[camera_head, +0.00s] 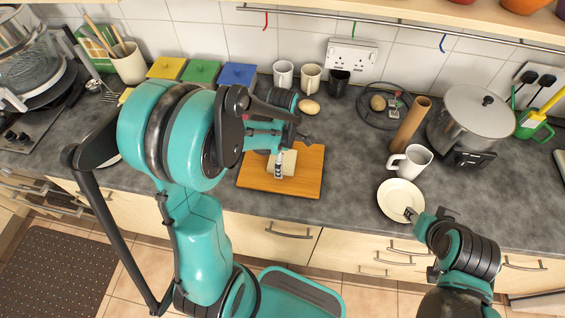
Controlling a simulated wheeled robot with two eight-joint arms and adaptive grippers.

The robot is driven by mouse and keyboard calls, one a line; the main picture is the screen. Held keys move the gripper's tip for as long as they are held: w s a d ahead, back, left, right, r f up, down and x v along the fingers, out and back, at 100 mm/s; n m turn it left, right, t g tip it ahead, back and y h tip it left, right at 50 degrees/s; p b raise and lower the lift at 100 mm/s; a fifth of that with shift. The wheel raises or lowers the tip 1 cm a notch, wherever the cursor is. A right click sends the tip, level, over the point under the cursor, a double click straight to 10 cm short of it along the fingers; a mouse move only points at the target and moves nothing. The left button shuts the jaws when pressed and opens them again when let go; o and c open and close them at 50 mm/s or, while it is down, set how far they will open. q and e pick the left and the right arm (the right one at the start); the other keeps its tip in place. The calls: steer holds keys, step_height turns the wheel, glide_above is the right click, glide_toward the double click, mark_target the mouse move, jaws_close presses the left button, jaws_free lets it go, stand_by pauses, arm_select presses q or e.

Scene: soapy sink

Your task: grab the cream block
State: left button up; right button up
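The cream block (289,160) lies on the wooden cutting board (308,184) in the middle of the counter. My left gripper (291,155) is over the board at the block, its fingers spread apart. One finger with a pale pad comes down in front of the block, and a dark finger reaches out to the upper right. My arm and this finger hide part of the block, and I cannot tell whether they touch it. My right gripper (428,214) is open and empty at the counter's front edge, by the white plate (401,196).
A white mug (412,161) stands above the plate, with a brown cylinder (410,124) and a large lidded pot (476,113) behind. Cups (311,79) and a potato-like item (309,106) sit behind the board. Bare counter lies between board and plate.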

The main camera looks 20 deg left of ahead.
arm_select(q)
steer(key=c, duration=1.4)
steer(key=shift+c, duration=0.2)
steer(key=shift+r, duration=0.1)
step_height(320, 180, up, 4)
steer(key=shift+r+p, duration=0.2)
steer(key=shift+p, duration=0.65)
steer(key=s+d+r+p, duration=0.2)
steer(key=d+r, duration=0.4)
steer(key=d, duration=0.5)
steer(key=shift+s+r, duration=0.25)
steer(key=shift+s, duration=0.4)
